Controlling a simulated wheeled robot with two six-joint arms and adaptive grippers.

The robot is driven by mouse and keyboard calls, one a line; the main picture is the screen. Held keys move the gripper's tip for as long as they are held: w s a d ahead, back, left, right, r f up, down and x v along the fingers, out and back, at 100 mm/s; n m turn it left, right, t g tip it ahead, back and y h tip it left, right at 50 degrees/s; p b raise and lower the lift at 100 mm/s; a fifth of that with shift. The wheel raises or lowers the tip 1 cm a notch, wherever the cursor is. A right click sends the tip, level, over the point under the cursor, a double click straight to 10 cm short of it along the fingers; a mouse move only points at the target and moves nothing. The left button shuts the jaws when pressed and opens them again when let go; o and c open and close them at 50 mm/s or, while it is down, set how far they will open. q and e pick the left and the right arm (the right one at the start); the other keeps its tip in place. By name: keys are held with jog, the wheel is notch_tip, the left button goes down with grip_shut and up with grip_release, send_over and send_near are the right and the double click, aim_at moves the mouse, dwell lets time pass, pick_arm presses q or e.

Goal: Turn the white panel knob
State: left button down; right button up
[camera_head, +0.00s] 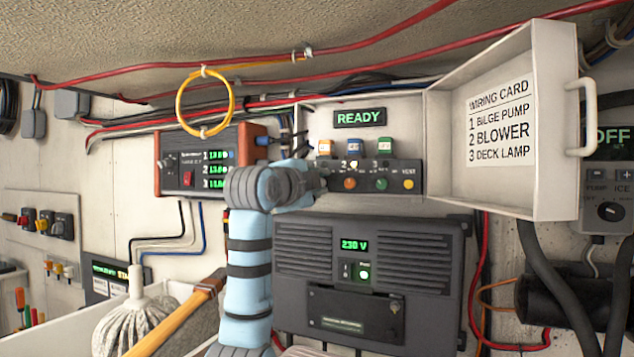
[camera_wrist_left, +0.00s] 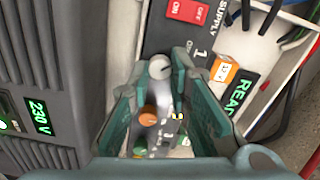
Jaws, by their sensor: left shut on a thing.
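The white panel knob (camera_wrist_left: 160,66) shows in the left wrist view between the fingertips of my left gripper (camera_wrist_left: 162,72), which is shut on it. In the head view my left gripper (camera_head: 316,180) reaches from the left to the left end of the dark control panel (camera_head: 368,172) and hides the knob. To the right of the gripper are an orange button (camera_head: 350,184), a green button (camera_head: 381,184) and a yellow one (camera_head: 408,184). A green READY display (camera_head: 359,118) is lit above. My right gripper is not in view.
An open white door with a wiring card (camera_head: 501,122) stands right of the panel. A supply unit (camera_head: 200,165) with green digits is on the left, a grey 230 V unit (camera_head: 420,250) below. A mop (camera_head: 135,322) and a wooden handle (camera_head: 175,315) are at lower left.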

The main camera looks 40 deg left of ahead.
pick_arm(q)
jog(key=shift+f+n, duration=0.1)
jog(key=shift+n, duration=0.2)
jog(key=c, duration=1.5)
grip_release()
jog(key=v, duration=1.2)
jog(key=shift+s, duration=0.1)
jog(key=shift+a, duration=0.1)
